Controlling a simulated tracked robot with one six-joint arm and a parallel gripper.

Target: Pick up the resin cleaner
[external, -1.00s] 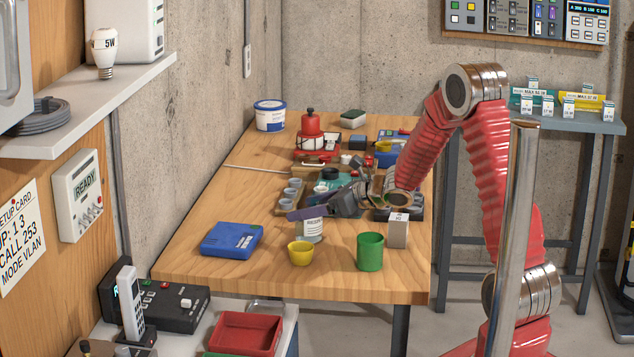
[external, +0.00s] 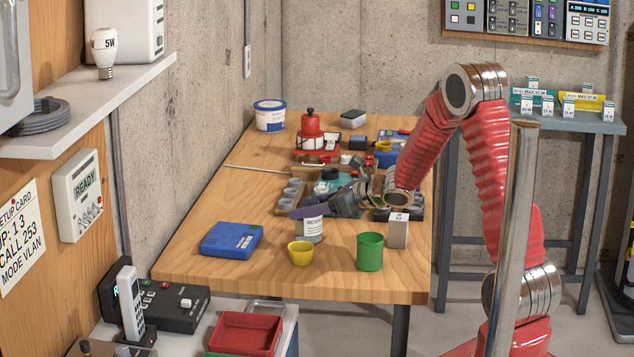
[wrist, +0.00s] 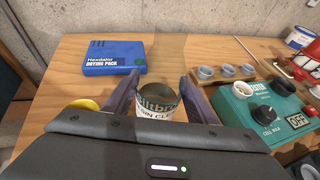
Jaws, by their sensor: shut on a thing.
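The resin cleaner (external: 313,229) is a grey and white can with a printed label, standing upright on the wooden table. It also shows in the wrist view (wrist: 163,97), where the label is partly readable. My gripper (external: 311,212) is at the can's upper part, with its dark purple fingers on both sides of it. In the wrist view my gripper (wrist: 160,95) is shut on the can. I cannot see a clear gap between the can's base and the table.
A blue drying pack (external: 231,240) lies left of the can. A yellow cup (external: 300,253), a green cup (external: 370,251) and a small grey box (external: 398,231) stand close by. A teal tester (wrist: 265,110) and several small cups are behind.

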